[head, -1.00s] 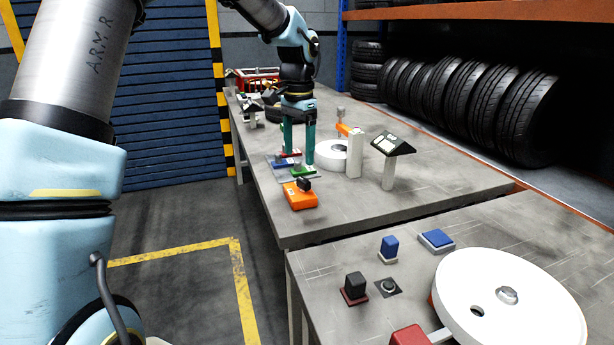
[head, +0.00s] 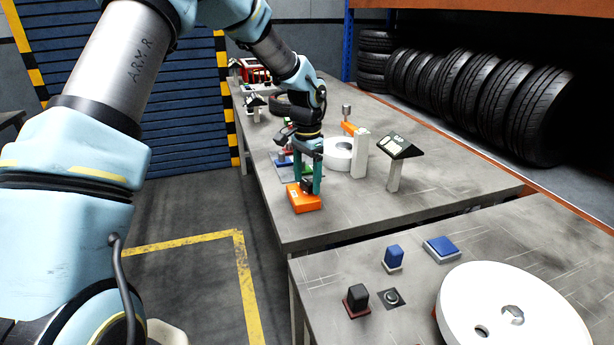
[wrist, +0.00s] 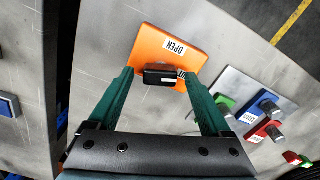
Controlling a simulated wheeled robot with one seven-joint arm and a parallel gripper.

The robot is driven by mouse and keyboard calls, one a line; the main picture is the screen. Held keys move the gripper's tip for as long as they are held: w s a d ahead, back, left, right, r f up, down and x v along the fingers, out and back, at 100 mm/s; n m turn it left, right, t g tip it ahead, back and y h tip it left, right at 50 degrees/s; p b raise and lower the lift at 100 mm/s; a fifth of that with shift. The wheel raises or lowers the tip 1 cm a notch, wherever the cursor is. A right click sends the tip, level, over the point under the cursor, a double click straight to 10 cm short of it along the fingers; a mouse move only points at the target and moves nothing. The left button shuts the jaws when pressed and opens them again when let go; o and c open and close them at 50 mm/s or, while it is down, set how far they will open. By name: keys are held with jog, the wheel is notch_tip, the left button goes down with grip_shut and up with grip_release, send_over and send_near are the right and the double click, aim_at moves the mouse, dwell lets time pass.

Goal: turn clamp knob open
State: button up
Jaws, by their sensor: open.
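The clamp knob is a black bar knob (wrist: 160,74) on an orange box (head: 304,204) at the near left edge of the far table. In the wrist view the orange box (wrist: 172,45) carries a white label reading "OPEN". My gripper (head: 306,185) points down over the orange box with its green fingers apart. In the wrist view my gripper (wrist: 156,76) has one finger on each side of the black knob, with visible space between fingers and knob. I cannot tell whether the fingertips reach down to the knob's height. The head view partly hides the knob behind the fingers.
A plate with green, blue (wrist: 266,104) and red switches lies beside the orange box. A white disc (head: 339,152), a white post (head: 360,155) and a tilted display stand (head: 398,147) are to the right. The nearer table holds a large white disc (head: 510,312) and several buttons.

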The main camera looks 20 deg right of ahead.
jog(key=shift+c, duration=0.4)
grip_shut()
